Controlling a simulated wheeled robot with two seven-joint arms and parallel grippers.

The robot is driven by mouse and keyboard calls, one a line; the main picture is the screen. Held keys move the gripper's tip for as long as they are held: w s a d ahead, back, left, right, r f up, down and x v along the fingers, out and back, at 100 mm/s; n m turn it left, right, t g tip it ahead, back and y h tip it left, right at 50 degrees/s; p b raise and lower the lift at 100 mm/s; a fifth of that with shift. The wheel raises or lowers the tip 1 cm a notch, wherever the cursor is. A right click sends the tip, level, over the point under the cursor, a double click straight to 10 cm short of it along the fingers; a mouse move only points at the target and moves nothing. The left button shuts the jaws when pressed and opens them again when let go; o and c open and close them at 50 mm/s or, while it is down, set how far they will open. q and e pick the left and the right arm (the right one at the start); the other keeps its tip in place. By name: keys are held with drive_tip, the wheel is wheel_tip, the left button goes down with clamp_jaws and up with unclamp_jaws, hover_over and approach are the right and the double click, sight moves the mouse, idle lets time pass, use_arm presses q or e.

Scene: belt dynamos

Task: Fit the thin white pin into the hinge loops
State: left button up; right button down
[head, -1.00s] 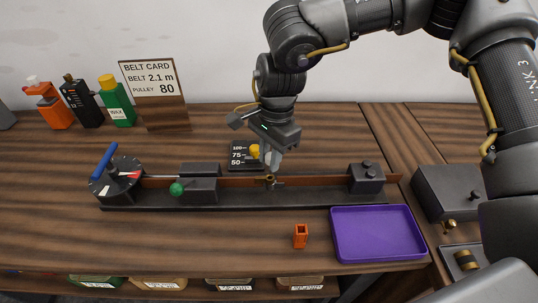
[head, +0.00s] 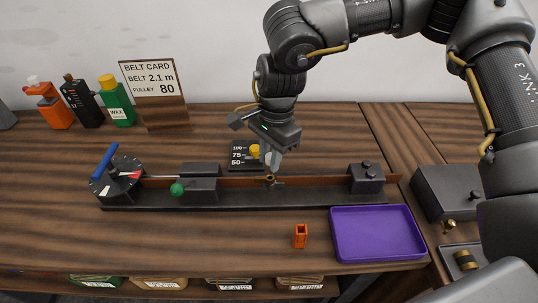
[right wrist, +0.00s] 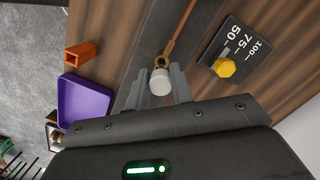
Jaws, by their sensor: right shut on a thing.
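My right gripper (head: 271,163) points down at the middle of the belt rig, and its two fingers show in the right wrist view (right wrist: 159,87). It is shut on the white pin (right wrist: 160,81), whose round pale end shows between the fingers. The brass hinge loops (head: 270,181) are at the brown belt (head: 318,182), just below the fingertips. In the right wrist view the brass piece (right wrist: 166,60) lies right beside the pin's end. The pin's lower part is hidden, so I cannot tell whether it is inside the loops. My left gripper is not in view.
The dark rig base (head: 300,197) carries a dial (head: 117,178) with a blue handle, and clamp blocks. A scale plate with a yellow knob (head: 254,151) stands behind the gripper. A purple tray (head: 378,256) and an orange holder (head: 300,236) are in front. The front left table is clear.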

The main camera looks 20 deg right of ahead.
sight(270, 174)
drive_tip(key=shift+f+b, duration=1.4)
drive_tip(key=shift+f, duration=0.8)
drive_tip(key=shift+r, duration=0.15)
drive_tip(key=shift+r+p, duration=1.45)
drive_tip(key=shift+r, duration=0.35)
idle(0.9)
drive_tip(key=shift+f+b, duration=1.25)
drive_tip(key=shift+f, duration=0.7)
drive_tip(key=c, duration=1.1)
unclamp_jaws()
drive_tip(key=shift+c, duration=0.2)
